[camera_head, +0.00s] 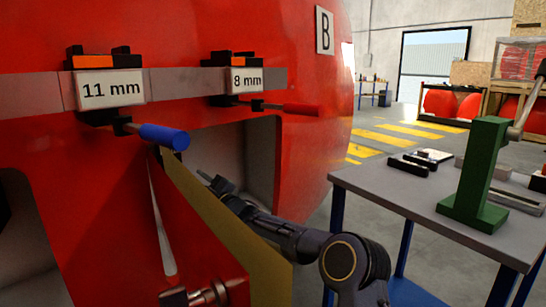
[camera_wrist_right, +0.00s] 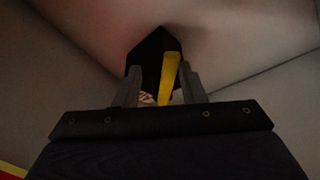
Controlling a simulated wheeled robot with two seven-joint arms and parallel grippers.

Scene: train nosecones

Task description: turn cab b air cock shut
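In the right wrist view a yellow lever (camera_wrist_right: 170,72) stands out from a dark fitting (camera_wrist_right: 150,52) on the recess wall; it looks like the air cock. The two fingers of my right gripper (camera_wrist_right: 160,90) are apart, with the lever between them, nearer the right finger. I cannot tell if they touch it. In the head view my right gripper (camera_head: 210,180) reaches into the recess (camera_head: 255,150) of the red nosecone (camera_head: 200,30), below a sign (camera_head: 324,30) reading B. The lever is hidden there. My left gripper is not in view.
A blue handle (camera_head: 164,136) and a red handle (camera_head: 292,108) stick out above the recess, by plates marked 11 mm (camera_head: 110,89) and 8 mm (camera_head: 245,80). A tan panel (camera_head: 225,225) stands beside my right arm. A table (camera_head: 400,195) with a green post (camera_head: 478,175) is at right.

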